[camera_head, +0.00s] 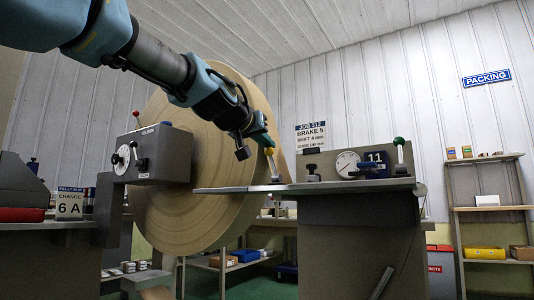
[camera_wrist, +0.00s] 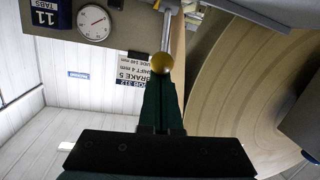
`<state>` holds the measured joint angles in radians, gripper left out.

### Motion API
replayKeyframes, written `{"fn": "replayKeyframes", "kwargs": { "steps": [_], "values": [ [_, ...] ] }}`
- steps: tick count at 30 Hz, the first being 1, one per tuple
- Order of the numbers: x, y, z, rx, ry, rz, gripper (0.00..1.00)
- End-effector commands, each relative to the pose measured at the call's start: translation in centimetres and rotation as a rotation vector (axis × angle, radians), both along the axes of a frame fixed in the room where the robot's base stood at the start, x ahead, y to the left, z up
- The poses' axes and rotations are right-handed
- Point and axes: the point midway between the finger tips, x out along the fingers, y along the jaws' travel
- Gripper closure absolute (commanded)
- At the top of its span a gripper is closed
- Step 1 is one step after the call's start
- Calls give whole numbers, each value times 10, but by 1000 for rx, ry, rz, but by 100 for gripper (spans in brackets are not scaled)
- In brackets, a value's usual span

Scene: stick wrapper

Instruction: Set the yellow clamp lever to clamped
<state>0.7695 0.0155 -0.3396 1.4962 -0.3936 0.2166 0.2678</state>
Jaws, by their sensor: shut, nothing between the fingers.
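The yellow clamp lever is a pale metal rod with a yellow ball (camera_head: 269,151) on top, standing near the edge of the grey bench. In the head view the rod leans slightly, its ball a little left of its foot. My gripper (camera_head: 265,138) reaches down from the upper left, right at the ball. In the wrist view, which looks upside down, the ball (camera_wrist: 161,63) sits just beyond my shut, empty fingertips (camera_wrist: 161,77). They touch it or nearly do; I cannot tell which.
A large tan roll (camera_head: 185,205) stands behind and left of the lever. A grey box (camera_head: 155,157) with a dial and a red-topped lever is at left. A green-topped lever (camera_head: 399,142) and a gauge (camera_head: 347,163) stand to the right on the bench. Flat metal strip (camera_head: 232,190) extends left from the bench.

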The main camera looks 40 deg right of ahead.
Motion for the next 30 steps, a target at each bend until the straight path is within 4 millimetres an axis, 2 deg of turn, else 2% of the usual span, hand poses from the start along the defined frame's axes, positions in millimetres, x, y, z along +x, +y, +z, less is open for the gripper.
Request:
{"fn": "replayKeyframes", "kwargs": {
  "steps": [25,30],
  "values": [
    [-1,2,-8,12,5,-3,100],
    [1,0,-2,11,6,-3,100]
  ]
}}
